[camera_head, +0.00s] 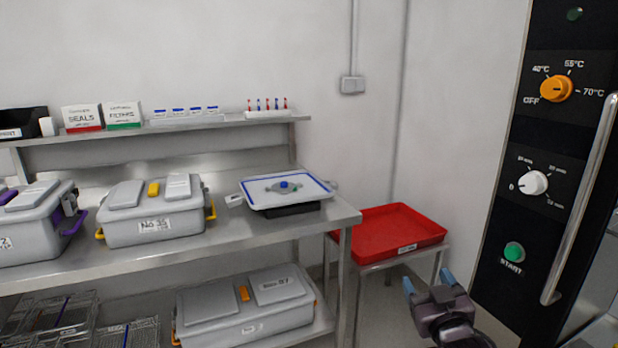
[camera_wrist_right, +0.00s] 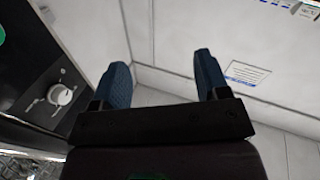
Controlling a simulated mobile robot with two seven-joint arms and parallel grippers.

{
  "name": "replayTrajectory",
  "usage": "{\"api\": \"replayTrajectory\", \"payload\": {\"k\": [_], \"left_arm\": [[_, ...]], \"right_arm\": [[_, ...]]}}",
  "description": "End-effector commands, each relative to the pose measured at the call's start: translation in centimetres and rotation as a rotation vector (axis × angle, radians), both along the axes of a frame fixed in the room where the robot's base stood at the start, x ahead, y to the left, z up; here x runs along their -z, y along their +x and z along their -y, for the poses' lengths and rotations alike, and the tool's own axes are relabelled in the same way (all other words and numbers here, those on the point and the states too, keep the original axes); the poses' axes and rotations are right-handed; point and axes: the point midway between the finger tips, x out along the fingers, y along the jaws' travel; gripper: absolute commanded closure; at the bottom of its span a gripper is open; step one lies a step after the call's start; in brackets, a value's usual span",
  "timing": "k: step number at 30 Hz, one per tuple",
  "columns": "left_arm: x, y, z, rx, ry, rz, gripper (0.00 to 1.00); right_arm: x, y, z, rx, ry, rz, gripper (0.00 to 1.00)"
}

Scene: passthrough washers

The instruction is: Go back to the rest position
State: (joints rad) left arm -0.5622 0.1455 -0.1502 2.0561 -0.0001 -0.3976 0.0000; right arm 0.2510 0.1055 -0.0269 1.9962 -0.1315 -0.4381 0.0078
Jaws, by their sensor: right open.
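My right gripper (camera_head: 430,283) shows at the bottom right of the head view, with blue fingertips spread apart. It is in front of the red tray and left of the black machine, touching neither. In the right wrist view the two blue fingers (camera_wrist_right: 166,80) stand apart with nothing between them; pale wall panels show behind. My left gripper is not in the head view.
A black machine (camera_head: 519,226) with knobs and a long handle stands at right. A red tray (camera_head: 399,228) sits on a low stand. The steel bench (camera_head: 240,229) at left holds grey boxes (camera_head: 150,229) and a white tray (camera_head: 262,201). A wall shelf (camera_head: 220,122) runs above.

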Motion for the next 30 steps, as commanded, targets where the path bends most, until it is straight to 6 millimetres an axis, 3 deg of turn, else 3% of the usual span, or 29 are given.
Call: {"api": "replayTrajectory", "payload": {"k": [1, 6, 11, 18, 24, 30], "left_arm": [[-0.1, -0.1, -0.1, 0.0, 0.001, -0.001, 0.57], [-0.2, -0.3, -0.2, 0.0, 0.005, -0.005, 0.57], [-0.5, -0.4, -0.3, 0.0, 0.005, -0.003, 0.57], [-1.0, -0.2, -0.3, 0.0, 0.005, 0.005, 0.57], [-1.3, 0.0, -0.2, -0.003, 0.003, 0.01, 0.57], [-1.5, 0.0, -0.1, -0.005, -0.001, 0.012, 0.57]], "right_arm": [[2.2, -1.5, 0.3, -0.007, 0.009, -0.037, 0.32], [8.7, -6.6, 0.8, -0.026, 0.048, -0.16, 0.32], [14.4, -12.2, 1.4, -0.023, 0.081, -0.293, 0.32], [21.9, -21.9, 2.7, 0.014, 0.093, -0.502, 0.32], [25.8, -28.7, 4.0, 0.054, 0.093, -0.637, 0.32], [27.0, -31.5, 4.6, 0.074, 0.094, -0.689, 0.32]]}}
